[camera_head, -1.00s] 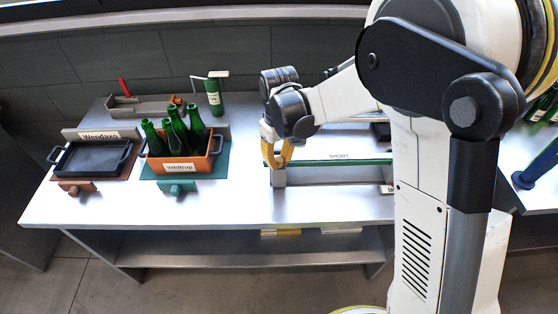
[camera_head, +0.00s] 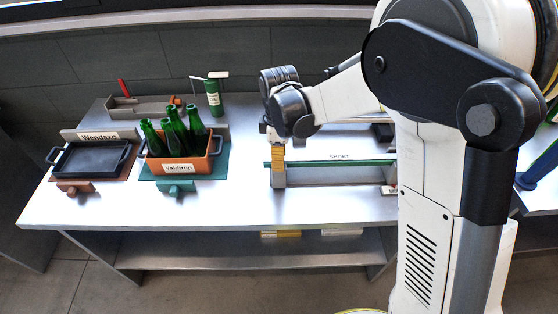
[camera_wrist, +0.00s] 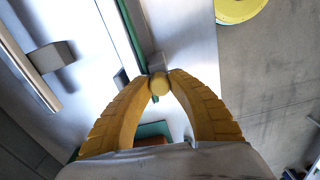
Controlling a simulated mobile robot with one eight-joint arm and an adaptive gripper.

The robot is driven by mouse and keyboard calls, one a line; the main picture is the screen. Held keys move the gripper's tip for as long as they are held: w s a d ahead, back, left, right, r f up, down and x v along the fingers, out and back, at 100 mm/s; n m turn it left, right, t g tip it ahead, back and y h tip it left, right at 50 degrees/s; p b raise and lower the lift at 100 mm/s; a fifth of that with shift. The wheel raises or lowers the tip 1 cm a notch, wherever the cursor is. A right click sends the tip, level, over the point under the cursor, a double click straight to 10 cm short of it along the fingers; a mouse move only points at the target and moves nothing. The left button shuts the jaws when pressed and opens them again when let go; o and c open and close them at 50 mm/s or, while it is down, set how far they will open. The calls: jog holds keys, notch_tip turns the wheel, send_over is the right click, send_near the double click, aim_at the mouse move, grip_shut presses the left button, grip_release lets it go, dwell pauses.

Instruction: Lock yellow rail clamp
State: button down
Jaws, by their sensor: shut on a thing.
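The knob sits at the end of a grey part beside the green-edged rail (camera_wrist: 132,32). In the head view my gripper (camera_head: 278,162) points down at the left end of the rail (camera_head: 330,162), marked SHORT, just above a grey end block (camera_head: 278,178). The fingers hide the knob there. Whether the clamp is locked cannot be told.
Left of the rail stands an orange crate (camera_head: 212,150) of green bottles, with a black tray (camera_head: 92,158) farther left. A green cylinder (camera_head: 213,96) stands behind. The bench (camera_head: 235,205) is clear between crate and rail. Its front edge is close to the rail.

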jog(key=shift+n, duration=0.6)
jog(key=c, duration=1.2)
grip_release()
jog(key=shift+a, duration=0.1)
notch_tip(320, 180, up, 12)
